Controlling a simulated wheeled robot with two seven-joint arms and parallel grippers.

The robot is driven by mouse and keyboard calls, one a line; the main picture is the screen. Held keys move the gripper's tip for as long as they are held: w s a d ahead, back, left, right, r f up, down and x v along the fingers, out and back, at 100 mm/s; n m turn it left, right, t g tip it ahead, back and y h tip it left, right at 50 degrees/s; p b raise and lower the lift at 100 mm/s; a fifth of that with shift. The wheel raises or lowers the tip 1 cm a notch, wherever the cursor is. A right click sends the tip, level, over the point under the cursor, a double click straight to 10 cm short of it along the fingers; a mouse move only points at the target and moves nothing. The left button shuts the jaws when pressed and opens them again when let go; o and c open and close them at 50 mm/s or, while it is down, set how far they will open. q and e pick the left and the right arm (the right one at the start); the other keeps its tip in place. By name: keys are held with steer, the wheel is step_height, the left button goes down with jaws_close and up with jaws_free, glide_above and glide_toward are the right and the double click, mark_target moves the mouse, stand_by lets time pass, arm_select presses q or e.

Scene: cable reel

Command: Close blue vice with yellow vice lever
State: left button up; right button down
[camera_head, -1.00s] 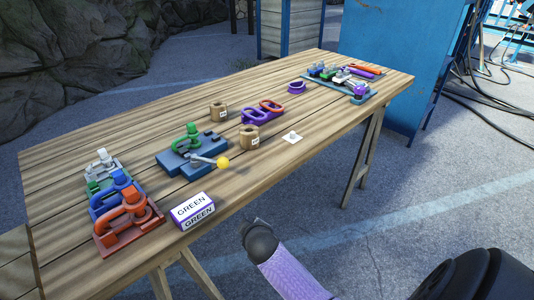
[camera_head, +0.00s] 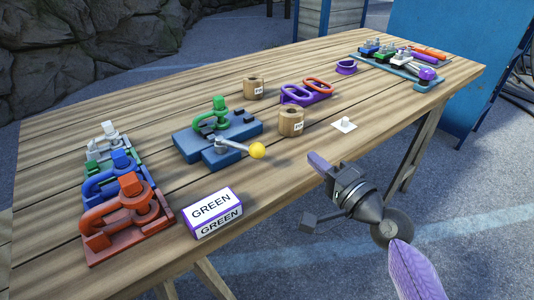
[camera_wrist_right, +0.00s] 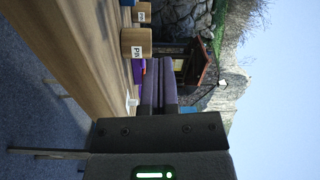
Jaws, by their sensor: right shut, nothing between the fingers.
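The blue vice (camera_head: 218,135) sits on the wooden table, left of its middle, with a green clamp piece (camera_head: 215,114) standing on its back part. Its metal lever with a yellow ball knob (camera_head: 257,150) points right, toward the table's front edge. My right gripper (camera_head: 319,163) is in front of the table's front edge, right of the yellow knob and apart from it. Its fingers (camera_wrist_right: 158,88) are together and empty in the right wrist view. The vice does not show clearly in that view. My left gripper is not in view.
A white and purple box marked GREEN (camera_head: 213,212) stands near the front edge. Red, blue and grey clamps (camera_head: 120,205) line the left end. Wooden cylinders (camera_head: 291,122) and purple and orange rings (camera_head: 305,92) lie behind. A tool rack (camera_head: 400,65) stands far right.

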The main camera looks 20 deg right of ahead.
mark_target(239, 147)
steer(key=b+x, duration=0.1)
steer(key=x, duration=0.9)
steer(key=shift+a+f, duration=0.1)
steer(key=s+a, duration=0.2)
steer(key=shift+a+f, duration=0.15)
steer(key=shift+a, duration=0.25)
steer(key=shift+s+a+f, duration=0.1)
steer(key=shift+a, duration=0.15)
arm_select(q)
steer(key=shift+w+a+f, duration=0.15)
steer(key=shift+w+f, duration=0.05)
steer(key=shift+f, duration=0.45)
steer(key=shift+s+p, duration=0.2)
steer(key=shift+p, duration=0.1)
